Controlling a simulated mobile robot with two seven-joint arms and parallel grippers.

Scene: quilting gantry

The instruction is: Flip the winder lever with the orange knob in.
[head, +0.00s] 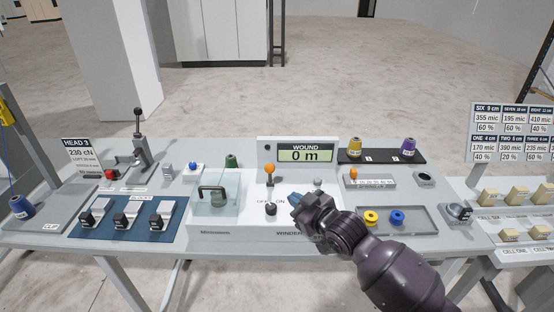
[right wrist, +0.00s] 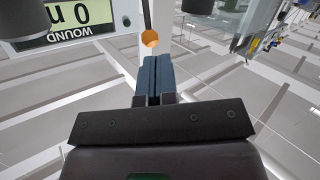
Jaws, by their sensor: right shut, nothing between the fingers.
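The winder lever's orange knob (head: 270,168) stands on a short stalk in front of the WOUND display, above the OFF/ON marking. An orange knob (right wrist: 150,38) also shows in the right wrist view, just beyond my fingertips. My right gripper (head: 296,200) is shut and empty, with blue fingers, over the winder panel to the right of and nearer than the lever. In the right wrist view its fingers (right wrist: 154,78) point toward the knob; a gap to it cannot be judged for sure. My left gripper is not in view.
The WOUND display (head: 306,155) reads 0 m behind the lever. A black knob (head: 271,209) is in front of it. A clear cover with a dark handle (head: 211,193) is to the left. A grey tray (head: 421,222) holds yellow and blue bobbins.

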